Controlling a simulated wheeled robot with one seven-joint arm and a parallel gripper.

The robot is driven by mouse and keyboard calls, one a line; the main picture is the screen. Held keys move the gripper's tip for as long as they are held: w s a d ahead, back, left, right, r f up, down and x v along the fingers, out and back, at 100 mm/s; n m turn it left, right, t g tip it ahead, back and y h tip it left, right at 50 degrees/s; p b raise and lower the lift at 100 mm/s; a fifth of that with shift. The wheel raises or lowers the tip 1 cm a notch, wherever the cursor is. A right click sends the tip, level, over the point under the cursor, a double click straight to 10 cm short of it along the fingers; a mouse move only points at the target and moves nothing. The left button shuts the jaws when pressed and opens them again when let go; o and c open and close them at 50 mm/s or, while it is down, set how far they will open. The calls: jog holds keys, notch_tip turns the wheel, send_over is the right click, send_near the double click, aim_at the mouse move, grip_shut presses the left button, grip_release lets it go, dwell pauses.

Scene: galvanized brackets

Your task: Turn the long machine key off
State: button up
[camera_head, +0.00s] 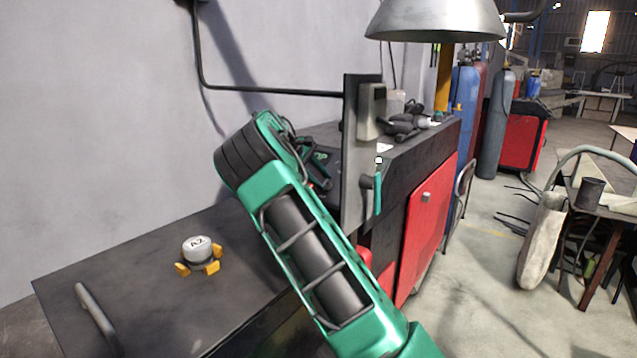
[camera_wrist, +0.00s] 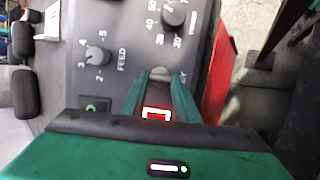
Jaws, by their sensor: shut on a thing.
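The control panel (camera_wrist: 120,25) fills the upper part of the wrist view. My gripper (camera_wrist: 158,88) reaches onto it, its two green fingers close together around a small grey round piece (camera_wrist: 160,73), which looks like the machine key or its lock. The fingers hide most of it, so its angle and length cannot be told. A label beside it is partly covered, with only a "Y" readable. In the head view the panel stands edge-on as a dark upright plate (camera_head: 355,150), and my arm and the plate hide the grip.
A FEED dial (camera_wrist: 97,55), another numbered knob (camera_wrist: 174,18) and a green-marked button (camera_wrist: 95,106) sit near my fingers. A lamp shade (camera_head: 435,20) hangs above right.

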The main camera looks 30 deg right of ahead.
jog(key=shift+w+a, duration=0.1)
jog(key=o, duration=1)
jog(key=shift+o, duration=0.2)
jog(key=v, duration=1)
jog(key=shift+a+r, duration=0.2)
jog(key=shift+r, duration=0.05)
